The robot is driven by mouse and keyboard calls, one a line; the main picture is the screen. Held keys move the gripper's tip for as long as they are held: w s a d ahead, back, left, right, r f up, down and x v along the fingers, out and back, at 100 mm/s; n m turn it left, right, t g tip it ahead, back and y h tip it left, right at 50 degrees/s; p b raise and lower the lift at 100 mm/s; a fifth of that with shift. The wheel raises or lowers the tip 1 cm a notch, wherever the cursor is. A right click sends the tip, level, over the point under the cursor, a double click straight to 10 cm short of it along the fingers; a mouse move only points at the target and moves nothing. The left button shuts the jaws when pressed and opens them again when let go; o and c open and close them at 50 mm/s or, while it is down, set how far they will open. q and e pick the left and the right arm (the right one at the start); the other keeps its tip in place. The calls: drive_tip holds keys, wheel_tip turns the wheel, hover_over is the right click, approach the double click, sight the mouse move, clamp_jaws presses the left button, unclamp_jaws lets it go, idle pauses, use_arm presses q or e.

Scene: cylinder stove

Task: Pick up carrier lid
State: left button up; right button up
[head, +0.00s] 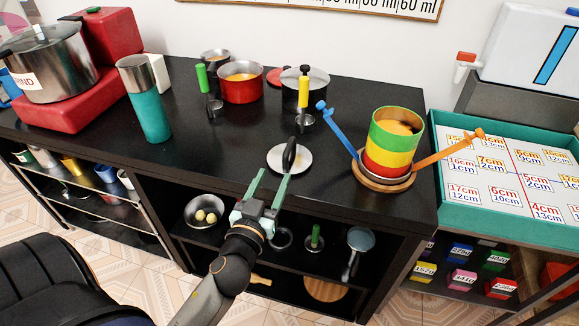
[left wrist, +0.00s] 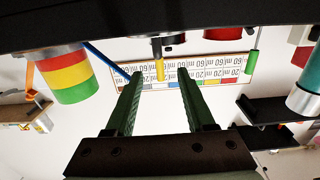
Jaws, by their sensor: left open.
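The carrier lid (head: 281,157) appears to be the round silvery disc with a black upright handle (head: 290,153), lying on the black counter. The tiffin carrier (head: 394,142) stands to its right, with stacked green, yellow and red bands and blue and orange side arms spread out; it also shows upside down in the left wrist view (left wrist: 70,75). My left gripper (head: 274,175) is open and empty at the counter's front edge, just in front of the lid. Its two fingers show apart in the left wrist view (left wrist: 160,73). I cannot make out the lid there. My right gripper is not in view.
Behind the lid stand a yellow-handled tool (head: 303,88), a green-handled tool (head: 203,80) and a red pot (head: 240,86). A teal flask (head: 146,105) is at left. The counter (head: 225,150) is clear left of the lid. Open shelves lie below the front edge.

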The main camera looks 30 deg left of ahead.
sight(283, 155)
use_arm(q)
drive_tip(key=p+x, duration=0.1)
drive_tip(key=x, duration=0.5)
drive_tip(key=shift+w, duration=0.1)
drive_tip(key=shift+p+x, duration=0.6)
drive_tip(key=shift+x, duration=2.5)
drive_tip(key=shift+d+f, duration=0.15)
drive_tip(key=c, duration=0.3)
clamp_jaws()
